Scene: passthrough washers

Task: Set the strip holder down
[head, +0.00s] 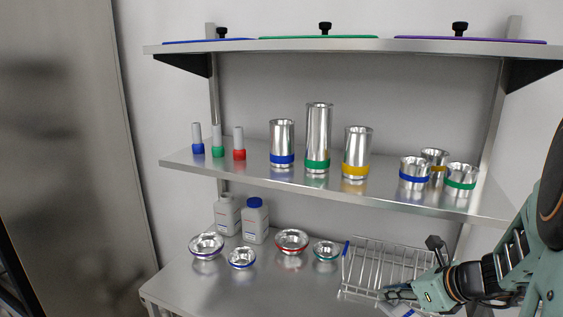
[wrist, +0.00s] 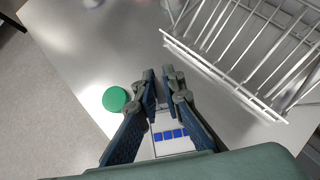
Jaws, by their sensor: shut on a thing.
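The strip holder (wrist: 172,144) is a white piece with a row of several blue squares, seen in the wrist view between the fingers of my gripper (wrist: 162,84). My gripper is shut on it, and the fingers and palm hide part of it. In the head view my gripper (head: 388,294) is low at the right, over the front of the steel worktop (head: 270,290). A white and blue bit of the holder (head: 400,311) shows just below it. I cannot tell whether the holder touches the worktop.
A wire rack (head: 357,272) stands close behind my gripper; it also shows in the wrist view (wrist: 225,82). A green round lid (wrist: 115,98) is left of the fingers. Metal bowls (head: 242,258) and white bottles (head: 255,222) stand further left. Shelves above hold metal cylinders (head: 318,140).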

